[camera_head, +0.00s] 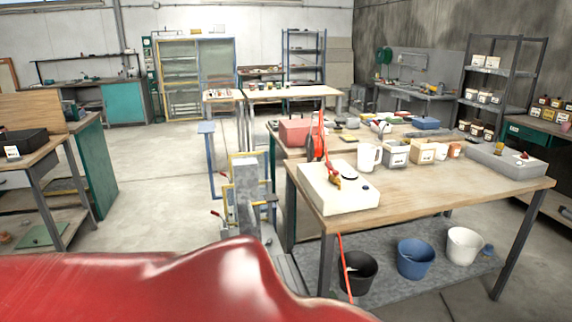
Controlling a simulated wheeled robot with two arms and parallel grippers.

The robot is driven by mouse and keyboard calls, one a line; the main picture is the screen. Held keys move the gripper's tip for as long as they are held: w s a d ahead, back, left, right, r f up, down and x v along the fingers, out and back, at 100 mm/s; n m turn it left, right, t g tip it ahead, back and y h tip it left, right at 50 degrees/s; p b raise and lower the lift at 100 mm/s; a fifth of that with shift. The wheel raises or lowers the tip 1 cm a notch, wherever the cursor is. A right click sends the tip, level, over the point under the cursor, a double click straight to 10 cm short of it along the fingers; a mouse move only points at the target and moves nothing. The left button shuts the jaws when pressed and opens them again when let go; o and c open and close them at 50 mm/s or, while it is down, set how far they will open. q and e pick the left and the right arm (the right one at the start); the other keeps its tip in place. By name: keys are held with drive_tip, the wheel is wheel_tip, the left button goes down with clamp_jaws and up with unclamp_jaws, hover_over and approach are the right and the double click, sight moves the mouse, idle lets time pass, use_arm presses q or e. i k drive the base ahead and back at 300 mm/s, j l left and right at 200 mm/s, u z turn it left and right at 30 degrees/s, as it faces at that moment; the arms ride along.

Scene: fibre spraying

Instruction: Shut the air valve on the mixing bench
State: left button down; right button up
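The mixing bench (440,190) is a wooden-topped table at the right. A white box (338,200) sits on its near left corner. A small red and yellow valve (336,180) stands on that box, and it is too small to tell how its handle is turned. A red hose (344,262) hangs below the bench's front edge. Neither of my grippers is in view.
A large glossy red curved surface (150,290) fills the lower left. A grey block on a stand (246,190) is left of the bench. Buckets (415,258) stand on its lower shelf. White mug (369,157) and tubs are on top. Floor (165,190) at left is clear.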

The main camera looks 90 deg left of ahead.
sight(335, 173)
drive_tip(key=j+u, duration=0.15)
drive_tip(key=u, duration=0.3)
drive_tip(key=j+u, duration=0.1)
drive_tip(key=u, duration=0.35)
drive_tip(key=i+j+u, duration=0.1)
drive_tip(key=u, duration=0.35)
drive_tip(key=j+u, duration=0.1)
drive_tip(key=u, duration=0.35)
drive_tip(key=i+u, duration=0.15)
drive_tip(key=u, duration=0.3)
drive_tip(key=i, duration=0.15)
drive_tip(key=i+l+z, duration=0.2)
drive_tip(key=l, duration=0.2)
drive_tip(key=i+l+z, duration=0.15)
drive_tip(key=l, duration=0.3)
drive_tip(key=i+l+z, duration=0.2)
drive_tip(key=i+l, duration=0.05)
drive_tip(key=l, duration=0.1)
